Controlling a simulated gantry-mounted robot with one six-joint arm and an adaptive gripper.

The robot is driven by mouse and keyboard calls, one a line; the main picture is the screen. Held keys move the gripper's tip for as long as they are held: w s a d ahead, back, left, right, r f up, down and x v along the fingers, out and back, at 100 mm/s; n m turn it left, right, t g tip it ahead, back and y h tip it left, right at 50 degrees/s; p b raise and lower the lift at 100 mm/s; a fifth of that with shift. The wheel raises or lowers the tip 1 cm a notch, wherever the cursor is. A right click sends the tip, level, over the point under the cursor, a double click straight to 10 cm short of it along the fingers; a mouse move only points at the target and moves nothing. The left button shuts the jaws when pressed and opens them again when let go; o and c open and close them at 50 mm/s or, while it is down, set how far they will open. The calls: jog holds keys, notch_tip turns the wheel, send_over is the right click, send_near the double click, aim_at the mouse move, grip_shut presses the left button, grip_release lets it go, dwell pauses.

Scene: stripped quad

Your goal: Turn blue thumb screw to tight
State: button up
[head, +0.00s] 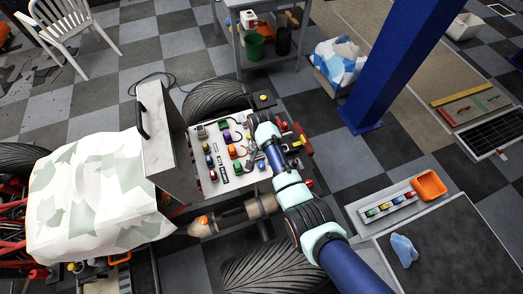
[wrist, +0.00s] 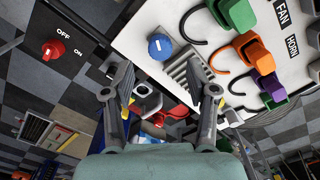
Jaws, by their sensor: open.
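In the wrist view the blue thumb screw (wrist: 160,47) is a round blue knob with a short white mark on its face. It sits on the pale panel (wrist: 150,18), above a grey ribbed metal part. My gripper (wrist: 163,85) is open, with one finger to the left and one to the right, below the knob in the picture. Nothing is between the fingertips, and they do not appear to touch the knob.
In the wrist view a red OFF/ON knob (wrist: 53,48) is at left. Green (wrist: 238,14), orange (wrist: 252,48) and purple (wrist: 270,85) plugs with looped cables are close at right. The ribbed metal part (wrist: 187,64) lies near the right finger.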

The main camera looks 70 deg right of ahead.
aim_at(261, 164)
notch_tip(261, 164, up, 6)
jog(key=shift+r, duration=0.2)
dwell(0.6)
